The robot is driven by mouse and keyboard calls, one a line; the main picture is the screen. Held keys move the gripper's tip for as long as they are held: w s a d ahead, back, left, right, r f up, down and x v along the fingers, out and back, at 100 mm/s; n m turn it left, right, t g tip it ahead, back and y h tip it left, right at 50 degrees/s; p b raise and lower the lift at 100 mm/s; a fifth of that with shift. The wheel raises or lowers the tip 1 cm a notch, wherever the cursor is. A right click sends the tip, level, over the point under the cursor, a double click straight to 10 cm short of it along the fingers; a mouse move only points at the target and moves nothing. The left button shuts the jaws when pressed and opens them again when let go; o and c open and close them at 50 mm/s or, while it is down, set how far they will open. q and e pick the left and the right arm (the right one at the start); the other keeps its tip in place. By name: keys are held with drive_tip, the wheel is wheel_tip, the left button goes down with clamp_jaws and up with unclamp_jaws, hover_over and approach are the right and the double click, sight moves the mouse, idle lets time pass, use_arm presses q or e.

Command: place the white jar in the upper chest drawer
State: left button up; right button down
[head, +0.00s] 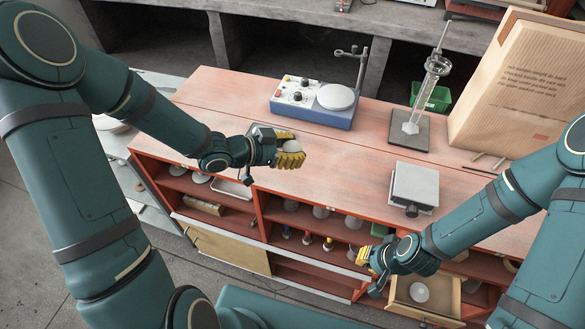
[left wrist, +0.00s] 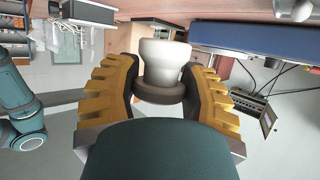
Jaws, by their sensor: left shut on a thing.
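My left gripper (head: 290,157) is over the red bench top, left of the middle. Its yellow fingers are shut on the white jar (head: 293,146), which is partly hidden by them. In the left wrist view the jar (left wrist: 164,60) sits between the two fingers, with a dark grey-brown band at the near end. An open wooden drawer (head: 399,292) juts out at the lower right of the bench front, with a pale round thing (head: 419,292) inside. My right gripper (head: 364,256) is left of and behind this drawer in the picture, clear of its handle; its finger gap is unclear.
A blue stirrer (head: 311,111), a stand with glassware (head: 412,128), a grey box-shaped device (head: 414,186) and a large carton (head: 519,88) stand on the bench. Open shelves below hold bottles and dishes. The bench top between my left gripper and the grey device is clear.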

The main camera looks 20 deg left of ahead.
sight(292, 173)
use_arm(q)
drive_tip(key=shift+f+b, duration=0.6)
drive_tip(key=shift+f, duration=2.35)
drive_tip(key=shift+f, duration=0.2)
drive_tip(key=o, duration=1.2)
